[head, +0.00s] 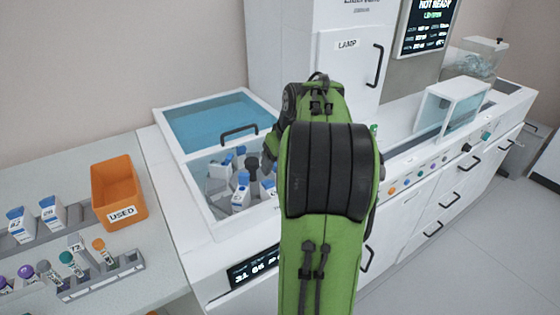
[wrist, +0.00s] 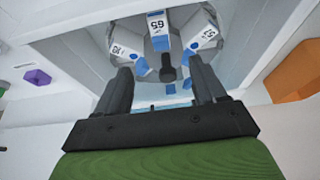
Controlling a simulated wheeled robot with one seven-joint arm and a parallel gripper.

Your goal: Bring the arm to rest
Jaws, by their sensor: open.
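My green and black arm stands in the middle of the head view and hides much of the white machine behind it. My gripper (wrist: 160,88) shows in the wrist view with its two dark fingers apart and nothing between them that I can see held. Beyond the fingertips is an open well with several white bottles with blue parts, one marked 65 (wrist: 158,30). A dark knob (wrist: 167,70) shows between the fingers; I cannot tell how near it is. In the head view the bottles (head: 241,190) stand in the well left of my arm.
The well's clear lid (head: 215,122) has a black handle. An orange bin marked USED (head: 119,193) and a grey rack (head: 100,277) with tubes stand on the left counter. A white cabinet marked LAMP (head: 347,75) rises behind my arm. A clear-sided box (head: 452,108) stands right. Floor shows at lower right.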

